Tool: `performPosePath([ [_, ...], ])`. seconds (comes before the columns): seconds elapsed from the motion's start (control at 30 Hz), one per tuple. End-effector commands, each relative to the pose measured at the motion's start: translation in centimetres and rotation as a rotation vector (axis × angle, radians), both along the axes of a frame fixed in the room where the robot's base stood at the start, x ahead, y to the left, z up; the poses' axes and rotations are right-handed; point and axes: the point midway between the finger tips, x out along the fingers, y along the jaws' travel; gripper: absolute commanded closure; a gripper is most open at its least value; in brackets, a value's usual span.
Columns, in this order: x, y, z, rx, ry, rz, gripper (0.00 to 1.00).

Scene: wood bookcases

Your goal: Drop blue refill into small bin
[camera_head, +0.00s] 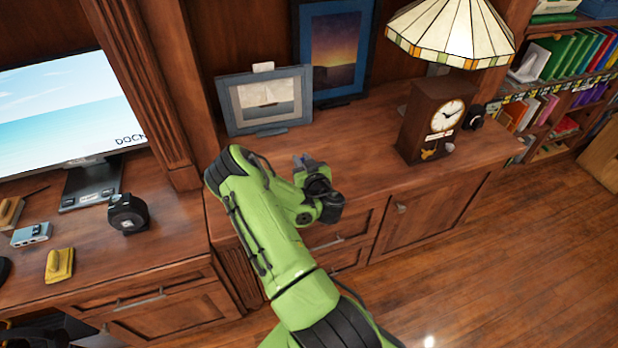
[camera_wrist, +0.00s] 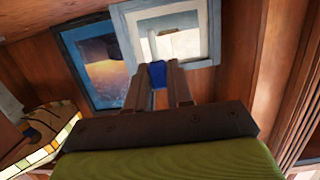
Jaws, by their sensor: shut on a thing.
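My gripper (camera_wrist: 158,86) is shut on the blue refill (camera_wrist: 157,74), a small blue piece between the fingertips in the wrist view. In the head view my gripper (camera_head: 303,163) is above the wooden cabinet top, in front of the small framed boat picture, and mostly hidden by my green arm. The refill is too small to make out clearly there. I cannot make out a small bin in either view.
A small boat picture (camera_head: 265,101) and a larger sunset picture (camera_head: 335,50) stand at the back of the cabinet top (camera_head: 370,130). A clock (camera_head: 433,122) and a stained-glass lamp (camera_head: 452,32) stand to the right. A monitor (camera_head: 70,110) stands on the left desk.

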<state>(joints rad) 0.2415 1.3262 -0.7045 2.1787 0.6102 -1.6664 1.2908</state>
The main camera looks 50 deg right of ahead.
Motion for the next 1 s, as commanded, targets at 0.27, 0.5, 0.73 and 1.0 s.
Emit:
performPosePath([
  [0.27,0.0,0.0,-5.6,0.003,-0.002,-0.001,1.0],
  [0.5,0.0,0.1,-7.7,0.001,-0.001,0.001,1.0],
  [0.73,0.0,0.1,-7.9,0.002,0.0,0.001,0.78],
  [1.0,0.0,0.1,-7.9,0.002,-0.001,0.001,0.54],
])
